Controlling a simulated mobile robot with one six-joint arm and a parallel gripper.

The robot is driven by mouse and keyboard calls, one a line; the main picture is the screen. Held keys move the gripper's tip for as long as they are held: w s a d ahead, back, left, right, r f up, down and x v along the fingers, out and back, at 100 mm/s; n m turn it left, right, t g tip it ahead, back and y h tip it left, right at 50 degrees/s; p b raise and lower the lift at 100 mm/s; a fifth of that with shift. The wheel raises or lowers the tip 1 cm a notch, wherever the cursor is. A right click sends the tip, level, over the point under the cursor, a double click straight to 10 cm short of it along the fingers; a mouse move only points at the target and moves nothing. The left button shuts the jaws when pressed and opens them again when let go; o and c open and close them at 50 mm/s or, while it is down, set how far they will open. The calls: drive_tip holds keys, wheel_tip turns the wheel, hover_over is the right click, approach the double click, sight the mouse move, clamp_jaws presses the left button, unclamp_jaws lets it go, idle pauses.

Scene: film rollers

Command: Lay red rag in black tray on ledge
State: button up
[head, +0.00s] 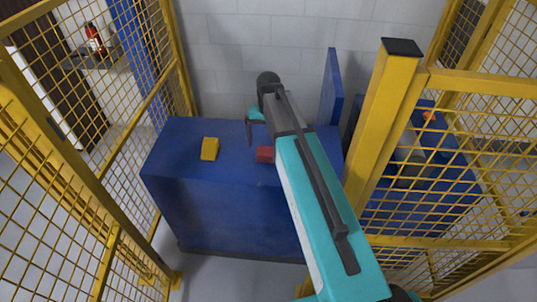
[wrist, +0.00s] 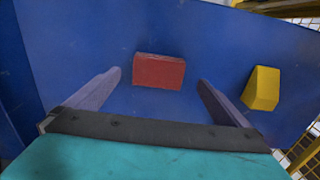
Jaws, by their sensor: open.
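The red rag (wrist: 159,71) looks like a red block-shaped piece on the blue bench top, and it also shows in the head view (head: 265,154), partly hidden by my arm. My gripper (wrist: 160,80) is open, with one finger on each side of the red piece's near edge in the wrist view. The fingers look above the bench and apart from the red piece. In the head view my gripper (head: 254,131) is over the back part of the bench, mostly hidden by my arm. I cannot make out a black tray in either view.
A yellow block (head: 209,149) lies on the blue bench (head: 180,138), left of the red piece. A blue upright panel (head: 331,88) stands at the right. Yellow mesh fences (head: 375,125) close both sides. A shelf (head: 92,55) with a fire extinguisher (head: 95,38) is beyond the left fence.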

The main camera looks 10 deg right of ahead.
sight(269, 152)
drive_tip(key=shift+f, duration=0.15)
drive_tip(key=shift+w+d+f+p, duration=0.15)
drive_tip(key=shift+f+p, duration=0.65)
drive_tip(key=shift+f, duration=1.65)
drive_tip(key=c, duration=1.2)
drive_tip(key=shift+r+p, duration=0.2)
drive_tip(key=shift+p, duration=0.15)
